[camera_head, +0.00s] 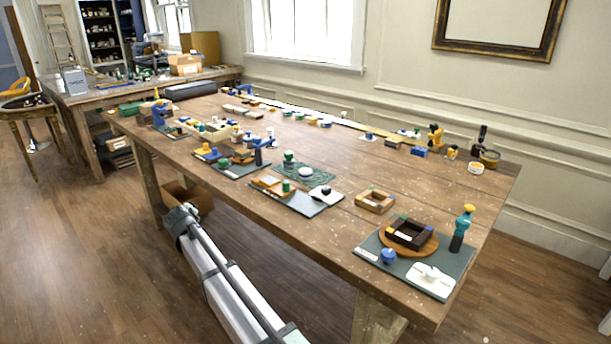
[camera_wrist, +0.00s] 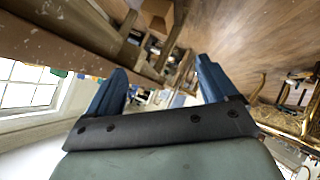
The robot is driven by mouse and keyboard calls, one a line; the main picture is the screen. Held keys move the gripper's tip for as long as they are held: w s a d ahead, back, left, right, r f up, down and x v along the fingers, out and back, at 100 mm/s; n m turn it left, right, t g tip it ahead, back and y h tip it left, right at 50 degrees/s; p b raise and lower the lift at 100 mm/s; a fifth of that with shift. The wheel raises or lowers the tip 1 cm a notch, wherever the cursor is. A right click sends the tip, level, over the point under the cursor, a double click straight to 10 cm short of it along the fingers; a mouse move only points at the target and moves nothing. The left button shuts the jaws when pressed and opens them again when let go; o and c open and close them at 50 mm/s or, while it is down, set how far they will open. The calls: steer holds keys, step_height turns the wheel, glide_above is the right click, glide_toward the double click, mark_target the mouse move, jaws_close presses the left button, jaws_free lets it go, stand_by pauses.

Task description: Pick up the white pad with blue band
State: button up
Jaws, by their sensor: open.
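I cannot pick out a white pad with a blue band for certain. A small round white piece (camera_head: 305,172) lies on a green mat near the middle of the table, and any band on it is too small to tell. A white square pad (camera_head: 326,196) with a dark knob lies to its right, and a white block with a raised handle (camera_head: 431,278) lies at the near right corner. My gripper (camera_wrist: 160,78) is open, its two blue fingers wide apart with nothing between them. The wrist view shows no pad.
The long wooden table (camera_head: 335,228) carries several mats crowded with small objects. A dark square frame (camera_head: 409,233) and a teal bottle (camera_head: 462,228) stand near the right end. My arm is low beside the table's front edge. A cardboard box (camera_head: 187,197) sits under the table.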

steer(key=a+r+n+t+y, duration=0.1)
steer(key=a+r, duration=0.4)
steer(key=r, duration=0.6)
steer(key=a+r+t+y, duration=0.1)
steer(key=a+r, duration=0.4)
steer(key=r, duration=0.5)
steer(key=a+r+n+t+y, duration=0.1)
steer(key=a+r, duration=0.5)
steer(key=r, duration=0.5)
steer(key=w+d+f+m+g+h, duration=0.1)
steer(key=w+d+m+g+h, duration=0.15)
steer(key=w+d, duration=0.65)
steer(key=m+g+h, duration=0.4)
steer(key=m+g, duration=0.4)
steer(key=g, duration=0.3)
glide_above(305, 170)
step_height(305, 170, down, 10)
steer(key=shift+n, duration=0.25)
step_height(305, 170, down, 8)
steer(key=shift+f, duration=0.1)
steer(key=shift+w+d+f, duration=0.1)
steer(key=shift+f, duration=2.5)
